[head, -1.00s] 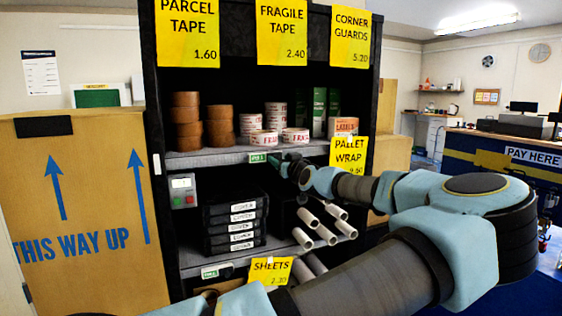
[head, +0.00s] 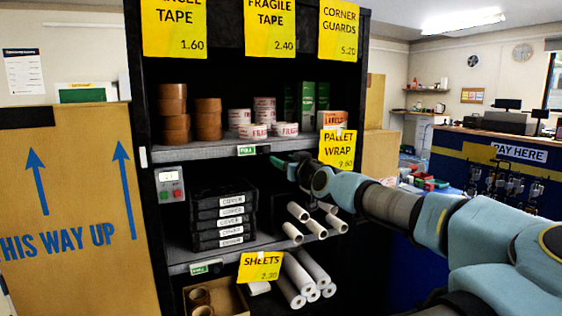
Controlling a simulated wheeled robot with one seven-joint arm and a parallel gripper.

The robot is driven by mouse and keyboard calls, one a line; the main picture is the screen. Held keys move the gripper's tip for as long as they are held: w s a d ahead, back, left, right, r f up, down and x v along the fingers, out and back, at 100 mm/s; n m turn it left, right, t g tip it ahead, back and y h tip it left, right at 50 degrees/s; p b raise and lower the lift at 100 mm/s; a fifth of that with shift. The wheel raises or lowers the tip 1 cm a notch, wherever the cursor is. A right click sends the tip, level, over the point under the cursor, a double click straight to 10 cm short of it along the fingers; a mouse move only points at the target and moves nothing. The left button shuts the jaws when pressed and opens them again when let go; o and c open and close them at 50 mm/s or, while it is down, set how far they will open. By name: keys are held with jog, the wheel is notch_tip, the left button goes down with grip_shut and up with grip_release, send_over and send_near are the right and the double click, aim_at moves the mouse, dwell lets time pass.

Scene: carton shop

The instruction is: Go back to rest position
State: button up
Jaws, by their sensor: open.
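My arm reaches in from the right of the head view, and its end with my gripper (head: 283,163) is in front of the shelf unit, just below the front edge of the upper shelf (head: 205,153). My gripper is small and dark here, and the fingers are hard to make out. Nothing shows held in it. It is near the green shelf label (head: 246,150), and I cannot tell whether it touches the shelf.
Below are black cover boxes (head: 222,215) and white rolls (head: 312,222). A large carton (head: 75,215) stands left. The pay counter (head: 485,150) is right.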

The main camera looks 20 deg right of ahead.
dwell(0.3)
jog(key=s+a+f+n+g+y+p, duration=0.1)
jog(key=a+f+n+g+y+p, duration=0.15)
jog(key=a+f+g, duration=1.45)
jog(key=s+a+f+t+h, duration=0.1)
jog(key=s+a+f+h, duration=0.2)
jog(key=s+a+f, duration=0.55)
jog(key=s+a+r+m+h, duration=0.1)
jog(key=s+a+r+m, duration=0.1)
jog(key=s+r, duration=0.2)
jog(key=s+a+r+m+h+p, duration=0.1)
jog(key=s+a+r+m, duration=0.1)
jog(key=s+r, duration=0.3)
notch_tip(320, 180, up, 4)
jog(key=shift+s+a+m, duration=0.25)
jog(key=shift+s+m, duration=0.05)
jog(key=shift+m, duration=0.25)
jog(key=shift+o, duration=0.3)
